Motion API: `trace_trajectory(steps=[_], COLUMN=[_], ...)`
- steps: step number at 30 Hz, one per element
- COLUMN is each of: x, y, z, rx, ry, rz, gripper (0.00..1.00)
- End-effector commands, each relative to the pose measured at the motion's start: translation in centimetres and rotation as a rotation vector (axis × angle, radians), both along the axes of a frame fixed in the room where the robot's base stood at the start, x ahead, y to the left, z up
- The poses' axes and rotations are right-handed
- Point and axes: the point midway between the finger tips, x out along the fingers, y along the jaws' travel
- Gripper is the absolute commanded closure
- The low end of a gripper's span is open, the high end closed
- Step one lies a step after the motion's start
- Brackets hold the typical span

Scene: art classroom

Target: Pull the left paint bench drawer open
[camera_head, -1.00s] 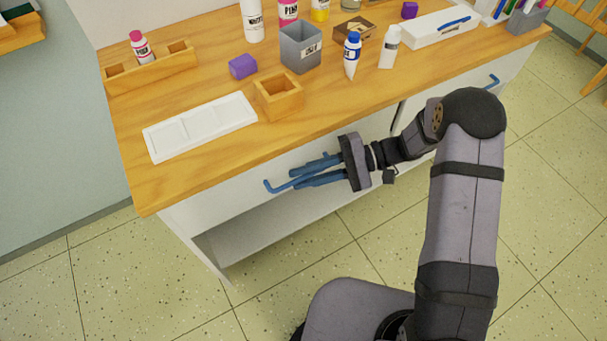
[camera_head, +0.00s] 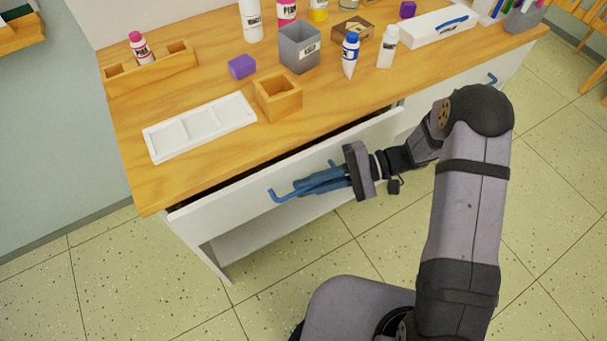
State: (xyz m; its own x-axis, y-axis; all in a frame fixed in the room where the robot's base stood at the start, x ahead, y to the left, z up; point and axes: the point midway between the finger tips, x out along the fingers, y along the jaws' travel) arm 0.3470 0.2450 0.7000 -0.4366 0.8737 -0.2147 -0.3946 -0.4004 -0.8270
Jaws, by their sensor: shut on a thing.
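The left drawer (camera_head: 235,204) of the paint bench (camera_head: 160,187) has a white front and stands a little way out. A dark gap shows between its top edge and the wooden bench top. Its blue bar handle (camera_head: 279,194) runs along the front. My gripper (camera_head: 308,185), with blue fingers, is shut on the handle and hides its middle. The drawer's inside is too dark and narrow to make out.
On the bench top stand a white palette tray (camera_head: 200,125), a small wooden box (camera_head: 278,96), a grey bin (camera_head: 300,47), a purple block (camera_head: 242,66) and several bottles. The right drawer's blue handle (camera_head: 491,79) is at the far right. Tiled floor (camera_head: 300,262) in front is clear.

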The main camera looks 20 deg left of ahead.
Motion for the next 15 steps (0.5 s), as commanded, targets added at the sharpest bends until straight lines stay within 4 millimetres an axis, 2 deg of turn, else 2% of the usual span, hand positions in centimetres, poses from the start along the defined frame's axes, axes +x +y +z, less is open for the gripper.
trace_trajectory(steps=[15], x=[-8.9], y=[-9.0], z=[0.3], rx=[0.001], ry=[0.003], rz=[-0.007], gripper=[1.00])
